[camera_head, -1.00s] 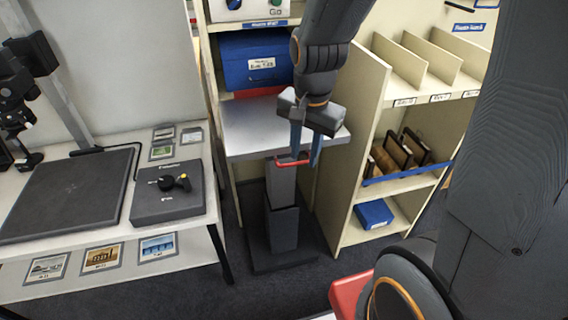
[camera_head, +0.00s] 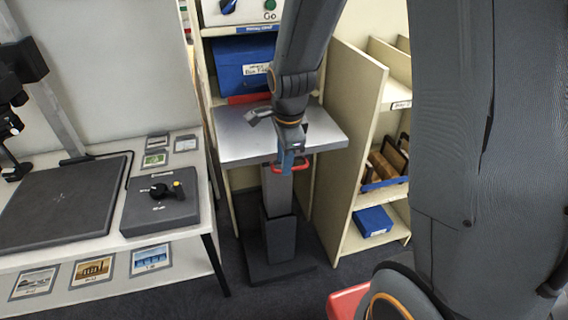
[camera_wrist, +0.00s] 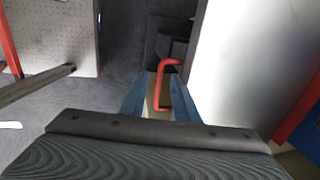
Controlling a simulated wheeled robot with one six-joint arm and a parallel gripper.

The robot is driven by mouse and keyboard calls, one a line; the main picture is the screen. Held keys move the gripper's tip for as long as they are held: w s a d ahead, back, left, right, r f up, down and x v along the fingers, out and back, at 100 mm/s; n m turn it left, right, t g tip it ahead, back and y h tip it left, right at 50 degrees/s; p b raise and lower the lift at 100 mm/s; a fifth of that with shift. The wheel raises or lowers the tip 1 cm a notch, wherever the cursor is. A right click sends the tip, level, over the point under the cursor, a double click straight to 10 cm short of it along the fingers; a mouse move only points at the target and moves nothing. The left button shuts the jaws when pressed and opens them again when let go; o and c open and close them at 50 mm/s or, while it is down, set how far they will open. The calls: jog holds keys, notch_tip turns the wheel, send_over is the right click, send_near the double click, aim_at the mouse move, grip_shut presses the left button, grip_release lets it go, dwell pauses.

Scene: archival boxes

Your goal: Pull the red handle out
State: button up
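The red handle (camera_head: 306,166) is a small bar loop at the front edge of the grey platform (camera_head: 240,135), which stands on a dark column. My gripper (camera_head: 287,163) is at the handle and hides part of it in the head view. In the wrist view my gripper (camera_wrist: 158,98) has its two blue fingers apart. The red handle (camera_wrist: 163,62) shows in the gap between them, with its far end beyond the fingertips. I see space between the fingers and the handle, and no clear contact.
Behind the platform a shelf holds a blue box (camera_head: 232,62). A cream shelf unit (camera_head: 345,150) stands close on the right. On the left is a white table with a dark control box (camera_head: 150,208). Dark floor (camera_head: 200,285) is free in front of the column.

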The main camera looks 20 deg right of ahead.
jog(key=shift+w+f, duration=0.15)
jog(key=shift+f, duration=0.75)
grip_shut()
dwell(0.9)
